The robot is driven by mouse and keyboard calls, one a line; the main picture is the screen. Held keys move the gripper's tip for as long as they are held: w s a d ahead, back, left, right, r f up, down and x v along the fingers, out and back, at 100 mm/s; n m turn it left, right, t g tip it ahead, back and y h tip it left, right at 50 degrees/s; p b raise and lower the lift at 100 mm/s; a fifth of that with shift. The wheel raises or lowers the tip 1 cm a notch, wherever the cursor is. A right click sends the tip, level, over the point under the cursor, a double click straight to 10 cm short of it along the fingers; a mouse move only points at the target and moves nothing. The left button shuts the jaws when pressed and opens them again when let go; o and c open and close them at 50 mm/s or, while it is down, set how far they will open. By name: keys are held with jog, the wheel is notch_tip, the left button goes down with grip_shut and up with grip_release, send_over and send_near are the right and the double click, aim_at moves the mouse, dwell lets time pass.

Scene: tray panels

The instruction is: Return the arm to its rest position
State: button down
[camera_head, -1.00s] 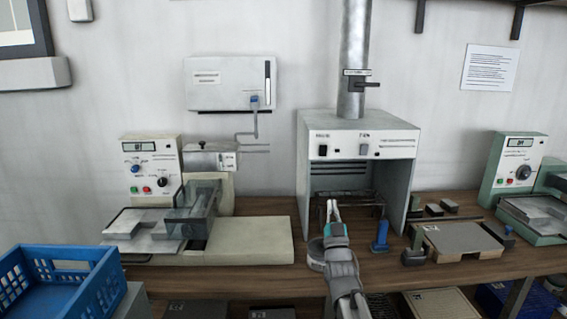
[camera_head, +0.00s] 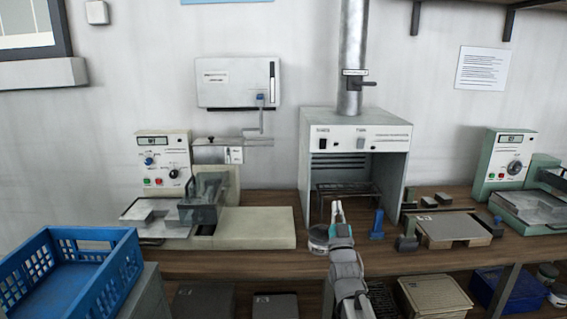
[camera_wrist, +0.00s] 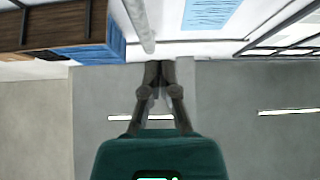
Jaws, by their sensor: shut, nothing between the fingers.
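My gripper (camera_head: 338,207) is in front of the fume hood (camera_head: 357,131) in the head view, its fingers pointing up and toward the hood's opening. The fingers look closed together and hold nothing. In the wrist view my gripper (camera_wrist: 158,68) also shows with its fingertips together and nothing between them. My arm runs down from it to the lower edge of the head view. A round tin (camera_head: 318,240) stands on the bench just left of the gripper; I cannot tell whether they touch.
A blue crate (camera_head: 118,258) is at the lower left. A cream machine (camera_head: 265,228) stands left of the hood. A blue upright piece (camera_head: 377,224) and a flat tray fixture (camera_head: 452,228) sit to the right. Boxes fill the shelf below.

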notch_tip(320, 180, down, 13)
jog(key=w+d+g, duration=0.1)
jog(key=g, duration=0.8)
jog(key=s+d+f+g, duration=0.2)
jog(key=s+f+g, duration=0.9)
jog(key=s+f, duration=0.35)
jog(key=s+f+g, duration=0.3)
jog(key=s+g, duration=0.2)
jog(key=s, duration=0.3)
notch_tip(320, 180, up, 18)
jog(key=p, duration=1.8)
jog(key=shift+s+a+r+m+g+h, duration=0.15)
jog(key=shift+a+m+g+h, duration=0.15)
jog(key=shift+h, duration=0.1)
